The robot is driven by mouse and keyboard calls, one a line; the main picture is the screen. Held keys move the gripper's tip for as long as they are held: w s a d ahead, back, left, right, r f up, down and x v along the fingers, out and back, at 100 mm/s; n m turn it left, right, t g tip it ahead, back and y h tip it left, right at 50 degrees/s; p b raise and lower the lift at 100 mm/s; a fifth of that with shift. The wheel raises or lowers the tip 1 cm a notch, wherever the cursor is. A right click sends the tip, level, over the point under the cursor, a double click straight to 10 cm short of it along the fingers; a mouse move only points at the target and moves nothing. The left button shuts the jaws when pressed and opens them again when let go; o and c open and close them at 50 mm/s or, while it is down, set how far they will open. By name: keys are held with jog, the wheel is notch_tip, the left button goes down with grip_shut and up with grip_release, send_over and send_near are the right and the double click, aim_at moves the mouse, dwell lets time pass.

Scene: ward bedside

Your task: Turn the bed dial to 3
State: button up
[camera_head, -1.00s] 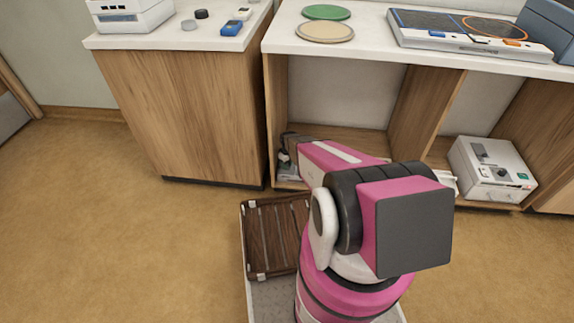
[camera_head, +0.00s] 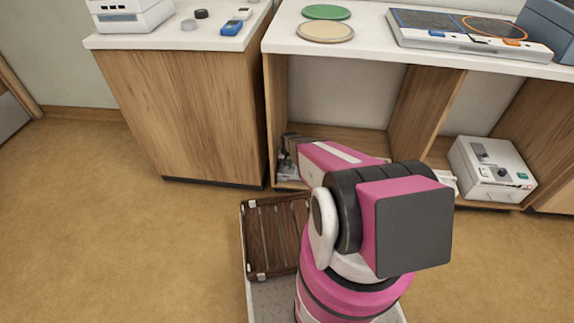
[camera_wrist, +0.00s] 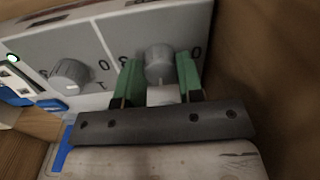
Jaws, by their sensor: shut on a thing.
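In the wrist view, a grey panel (camera_wrist: 120,38) carries two round grey dials with printed marks around them. My gripper (camera_wrist: 158,80) has its green fingers on both sides of the right dial (camera_wrist: 158,60) and is shut on it. The left dial (camera_wrist: 72,74) stands free. Printed digits show by the dials, but they are tilted and partly covered, so I cannot read the held dial's setting. In the head view my arm hides the gripper's grip on the dial.
A green light (camera_wrist: 12,58) and blue parts (camera_wrist: 52,105) sit at the panel's left. In the head view, a white box (camera_head: 492,170) stands on the low right shelf. The counter (camera_head: 375,42) overhangs the open shelves, and a wooden divider (camera_head: 425,110) stands between them. Floor at left is clear.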

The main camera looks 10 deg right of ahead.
aim_at(288, 165)
jog(key=m, duration=0.3)
jog(key=shift+m, duration=0.5)
jog(key=o, duration=0.9)
jog(key=shift+r, duration=0.1)
jog(key=r, duration=1)
jog(key=shift+s+d+r, duration=0.15)
jog(key=shift+d+r, duration=0.05)
jog(key=shift+r, duration=0.15)
